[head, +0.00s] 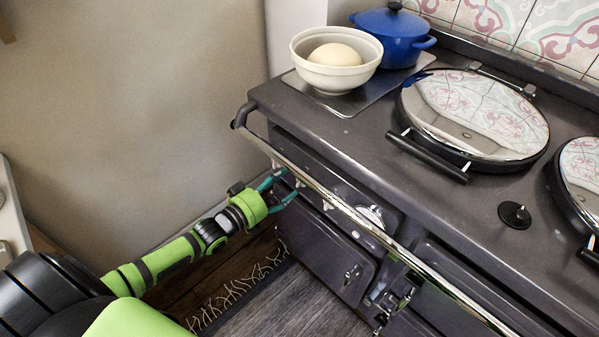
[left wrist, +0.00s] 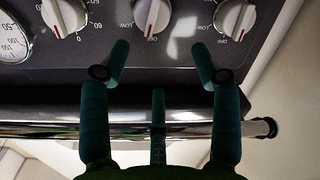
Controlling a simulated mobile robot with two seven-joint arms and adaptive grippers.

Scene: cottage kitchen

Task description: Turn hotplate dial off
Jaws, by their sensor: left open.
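Three white dials sit on the cooker's dark front panel in the left wrist view: a left dial (left wrist: 65,15), a middle dial (left wrist: 152,15) and a right dial (left wrist: 236,17). I cannot tell which one is the hotplate dial. The middle and right dials have "LOW" beside them. The middle dial's red mark points down, close to small lettering. My left gripper (left wrist: 161,62) is open and empty, its fingers spread below and to either side of the middle dial, apart from it. In the head view my left gripper (head: 279,187) is at the panel's left end. My right gripper is out of view.
A chrome rail (head: 330,198) runs along the cooker's front, close to my left gripper. A round gauge (head: 370,215) is farther right on the panel. A cream bowl with dough (head: 322,83), a blue pot (head: 393,40) and a hotplate lid (head: 475,115) are on top.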

